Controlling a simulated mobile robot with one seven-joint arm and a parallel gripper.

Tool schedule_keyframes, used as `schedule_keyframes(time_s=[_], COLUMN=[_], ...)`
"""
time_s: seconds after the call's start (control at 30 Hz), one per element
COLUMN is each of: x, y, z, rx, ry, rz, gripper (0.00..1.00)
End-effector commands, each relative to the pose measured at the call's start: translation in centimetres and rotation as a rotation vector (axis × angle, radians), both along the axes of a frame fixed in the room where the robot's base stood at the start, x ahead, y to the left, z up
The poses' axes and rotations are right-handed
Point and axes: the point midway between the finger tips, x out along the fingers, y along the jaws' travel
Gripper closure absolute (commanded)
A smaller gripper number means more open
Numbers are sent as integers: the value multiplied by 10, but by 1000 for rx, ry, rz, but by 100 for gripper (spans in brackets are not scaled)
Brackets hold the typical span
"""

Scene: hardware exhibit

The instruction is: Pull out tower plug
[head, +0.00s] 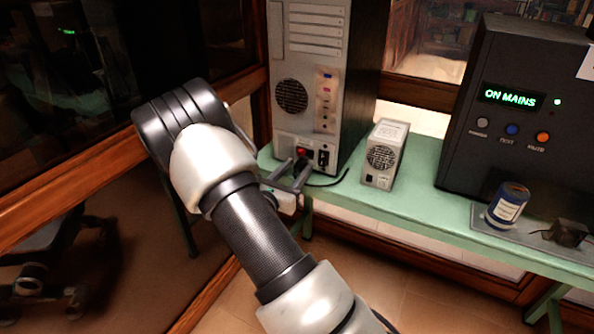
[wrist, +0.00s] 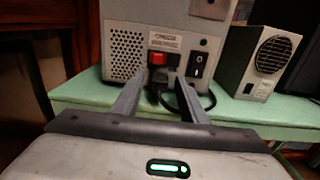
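The grey computer tower (head: 300,105) stands on the green bench with its back panel facing me; its lower back shows in the wrist view (wrist: 125,50). The black tower plug (wrist: 157,84) sits at a socket with a red part (wrist: 158,59) just above it. A black cable curves right from it. My gripper (wrist: 161,80) is open, with one finger on each side of the plug in the picture. I cannot tell whether the fingers touch it. In the head view my gripper (head: 292,168) is low in front of the tower's back, and the plug is partly hidden.
A black rocker switch (wrist: 199,65) is right of the plug. A small fan unit (head: 384,153) stands right of the tower on the green bench (head: 420,200). A dark box reading "ON MAINS" (head: 510,120) and a blue can (head: 507,205) are farther right. A wood-framed glass panel (head: 60,190) borders the left.

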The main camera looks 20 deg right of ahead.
Motion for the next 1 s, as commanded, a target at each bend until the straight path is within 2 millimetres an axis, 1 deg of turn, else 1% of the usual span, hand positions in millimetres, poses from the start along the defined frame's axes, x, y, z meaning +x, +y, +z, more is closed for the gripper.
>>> schedule_keyframes(time_s=[0.13, 0.37, 0.4, 0.47, 0.6, 0.63, 0.83, 1.0], x=[4, 5, 5, 5, 4, 4, 3, -9], y=[-5, -6, -6, -6, -6, -6, -4, 13], z=[0, 0, 0, 0, 0, 0, 0, 1], rx=[0, 0, 0, 0, 0, 0, 0, 2], ry=[1, 1, 1, 1, 1, 1, 1, 3], rz=[1, 1, 1, 1, 1, 1, 1, 3], gripper=[61, 61, 64, 74, 98, 100, 100, 100])
